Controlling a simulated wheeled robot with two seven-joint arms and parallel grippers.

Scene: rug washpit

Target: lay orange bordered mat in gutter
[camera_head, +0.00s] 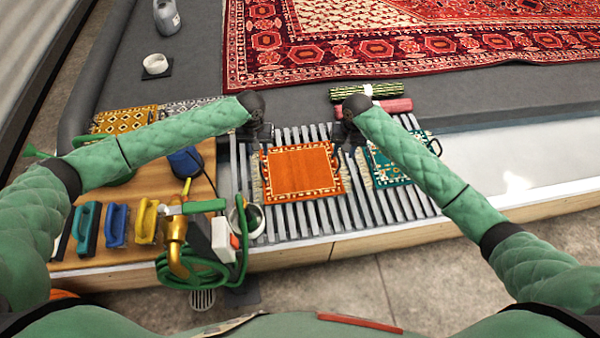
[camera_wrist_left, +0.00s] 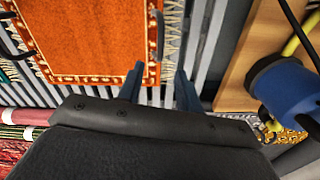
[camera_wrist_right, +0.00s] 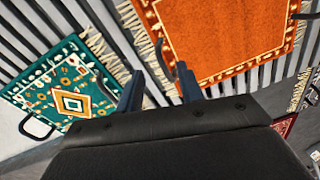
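The orange mat with a patterned border (camera_head: 300,172) lies flat on the slatted grate (camera_head: 290,225), with pale fringes at its left and right ends. It also shows in the left wrist view (camera_wrist_left: 85,35) and the right wrist view (camera_wrist_right: 215,35). Dark loops sit at its sides. My left gripper (camera_head: 262,138) is open near the mat's far left corner; its fingers (camera_wrist_left: 158,88) lie near the border and fringe. My right gripper (camera_head: 346,145) is open near the far right corner, its fingers (camera_wrist_right: 160,88) apart beside the fringe. Neither visibly holds anything.
A teal mat (camera_head: 388,163) lies right of the orange one, partly behind my right arm. A wooden board (camera_head: 100,245) with several brushes, a blue tool (camera_head: 186,160) and a green hose (camera_head: 200,272) are left. Rolled mats (camera_head: 365,92) and a large red rug (camera_head: 400,40) lie beyond.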

